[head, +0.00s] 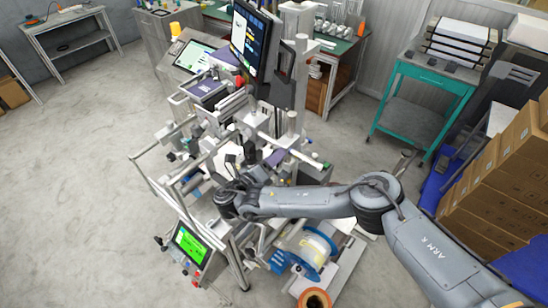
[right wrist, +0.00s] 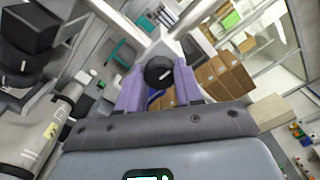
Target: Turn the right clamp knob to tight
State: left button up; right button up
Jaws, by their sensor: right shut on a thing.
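The right clamp knob (right wrist: 159,72) is round and black with a short white mark on its face. In the right wrist view it sits between the two purple fingers of my right gripper (right wrist: 158,84), which is shut on it. The knob is on a metal frame of the machine. In the head view my right arm reaches in from the right to the middle of the machine (head: 283,139), and the knob is too small or hidden to make out. My left gripper is not in view.
A green-lit control screen (head: 190,245) stands at the machine's lower left, near metal rails. A blue reel (head: 312,247) and an orange ring (head: 314,299) lie below my arm. Cardboard boxes (head: 500,165) and a teal cart (head: 433,78) stand to the right. The floor at left is clear.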

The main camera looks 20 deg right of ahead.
jog(key=shift+m+p, duration=1.5)
jog(key=shift+m, duration=1.8)
jog(key=o, duration=1)
jog(key=shift+o, duration=0.2)
